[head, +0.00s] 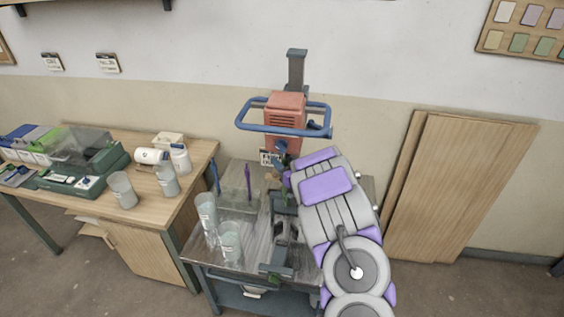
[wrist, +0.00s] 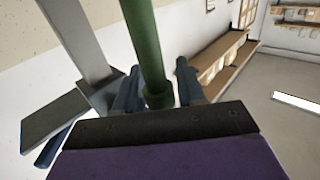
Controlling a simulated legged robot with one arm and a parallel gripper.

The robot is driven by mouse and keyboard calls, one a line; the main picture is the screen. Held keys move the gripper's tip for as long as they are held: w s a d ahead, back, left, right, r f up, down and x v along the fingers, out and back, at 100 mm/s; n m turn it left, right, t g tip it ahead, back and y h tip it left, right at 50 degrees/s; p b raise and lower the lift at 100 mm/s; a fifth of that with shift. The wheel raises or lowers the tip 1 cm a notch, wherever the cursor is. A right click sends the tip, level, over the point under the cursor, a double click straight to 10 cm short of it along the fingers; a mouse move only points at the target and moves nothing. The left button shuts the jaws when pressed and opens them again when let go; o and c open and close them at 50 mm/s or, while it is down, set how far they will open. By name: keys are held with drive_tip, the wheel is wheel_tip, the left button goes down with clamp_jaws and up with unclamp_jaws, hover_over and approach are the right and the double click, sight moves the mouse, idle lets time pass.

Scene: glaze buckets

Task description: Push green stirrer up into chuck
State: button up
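The green stirrer (wrist: 146,45) runs up between the two fingers of my gripper (wrist: 157,75) in the wrist view. The fingers sit close on both sides of its lower collar and appear closed on it. In the head view, only a little of the green stirrer (head: 285,187) shows beside my arm, below the red mixer head (head: 285,107). The blue chuck (head: 282,146) is under the mixer head, partly hidden by my arm. I cannot tell whether the stirrer's top touches the chuck.
A purple stirrer (head: 248,183) stands left of the mixer on the metal cart (head: 232,257). Clear buckets (head: 206,213) stand at the cart's front left. A wooden table (head: 197,163) with containers is at left. Wooden boards (head: 455,185) lean on the wall at right.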

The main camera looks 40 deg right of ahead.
drive_tip(key=o, duration=0.4)
drive_tip(key=shift+c, duration=0.2)
drive_tip(key=shift+s, duration=0.1)
drive_tip(key=s+a, duration=0.1)
drive_tip(key=s, duration=1.6)
drive_tip(key=shift+w+a+f, duration=0.1)
